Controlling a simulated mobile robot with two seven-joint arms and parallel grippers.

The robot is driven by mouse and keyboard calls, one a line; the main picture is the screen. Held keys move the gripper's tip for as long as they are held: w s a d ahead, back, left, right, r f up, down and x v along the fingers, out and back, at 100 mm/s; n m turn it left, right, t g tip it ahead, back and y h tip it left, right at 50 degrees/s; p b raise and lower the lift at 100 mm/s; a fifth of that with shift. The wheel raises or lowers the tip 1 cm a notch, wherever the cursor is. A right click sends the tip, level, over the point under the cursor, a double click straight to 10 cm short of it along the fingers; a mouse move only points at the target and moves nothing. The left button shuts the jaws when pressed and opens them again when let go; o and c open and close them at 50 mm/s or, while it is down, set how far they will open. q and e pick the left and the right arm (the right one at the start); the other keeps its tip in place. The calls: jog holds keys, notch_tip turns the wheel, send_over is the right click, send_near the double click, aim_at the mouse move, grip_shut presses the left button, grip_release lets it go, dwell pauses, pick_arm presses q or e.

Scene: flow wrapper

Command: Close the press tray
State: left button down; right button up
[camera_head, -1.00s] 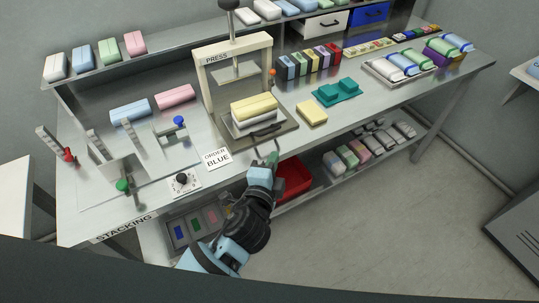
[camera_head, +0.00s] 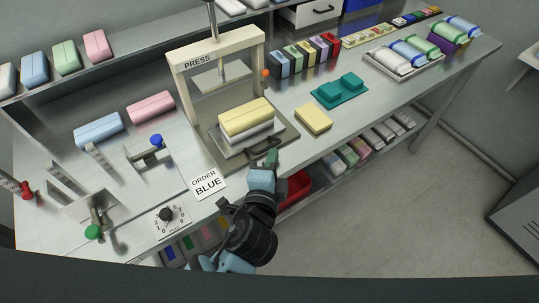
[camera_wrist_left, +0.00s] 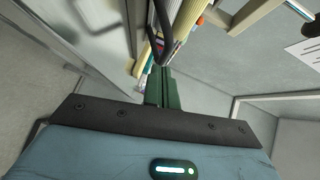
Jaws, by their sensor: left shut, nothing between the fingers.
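The press (camera_head: 183,88) is a cream frame with a label and a raised plate. Its grey tray (camera_head: 285,133) sticks out at the front, carrying a white block (camera_head: 247,139) with a yellow block (camera_head: 246,117) on top. A dark handle (camera_head: 264,148) is on the tray's front edge. My left gripper (camera_head: 272,157) is shut and empty, its green fingertips right at the handle's right end; I cannot tell whether they touch. In the left wrist view the shut fingers (camera_wrist_left: 162,86) point at the dark handle bar (camera_wrist_left: 160,30). My right gripper is not in view.
A yellow block (camera_head: 313,119) and a teal fixture (camera_head: 340,90) stand right of the tray. An "ORDER BLUE" card (camera_head: 208,183) and a dial (camera_head: 168,214) lie to the left. A red bin (camera_head: 296,186) is below the table edge.

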pick_arm(q)
jog(key=shift+w+a, duration=0.15)
jog(key=shift+a, duration=0.05)
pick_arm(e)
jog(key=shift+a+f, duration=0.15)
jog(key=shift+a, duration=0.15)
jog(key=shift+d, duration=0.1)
